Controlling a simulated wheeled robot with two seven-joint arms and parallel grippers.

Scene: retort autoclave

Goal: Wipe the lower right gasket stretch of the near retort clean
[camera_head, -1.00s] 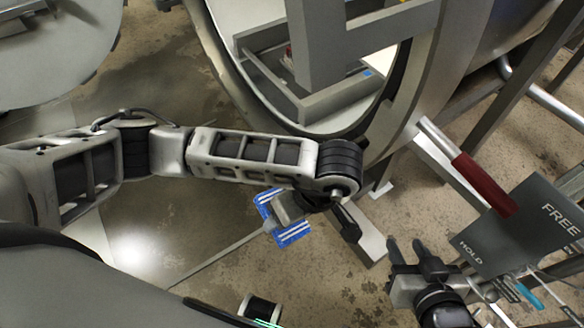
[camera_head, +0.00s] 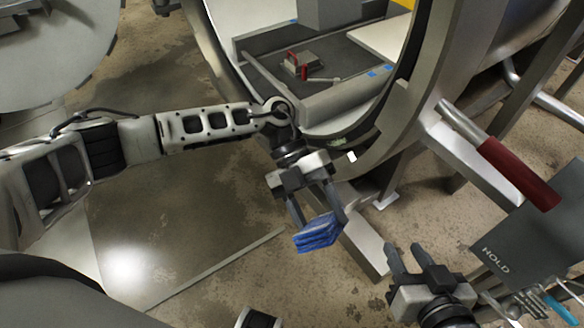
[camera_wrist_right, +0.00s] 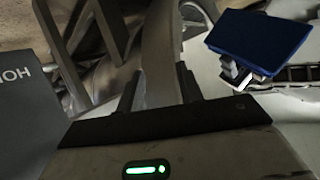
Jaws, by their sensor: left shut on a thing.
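The near retort (camera_head: 405,110) shows its round open mouth at the top centre of the head view. The dark gasket line (camera_head: 372,146) runs inside its lower right rim, partly hidden by the rim and my left arm. A small white fleck (camera_head: 351,156) shows by the lower rim. My left gripper (camera_head: 318,213) is shut on a blue wiping pad (camera_head: 318,237), below and in front of the rim, apart from it. The pad also shows in the right wrist view (camera_wrist_right: 258,42). My right gripper (camera_head: 407,254) is open and empty at the lower right.
A red-handled lever (camera_head: 518,172) sticks out right of the retort. A dark panel reading HOLD (camera_head: 520,250) stands beside my right gripper. Inside the retort lies a grey block with red handles (camera_head: 304,66). A metal support foot (camera_head: 362,240) stands below the rim. Open floor lies at left.

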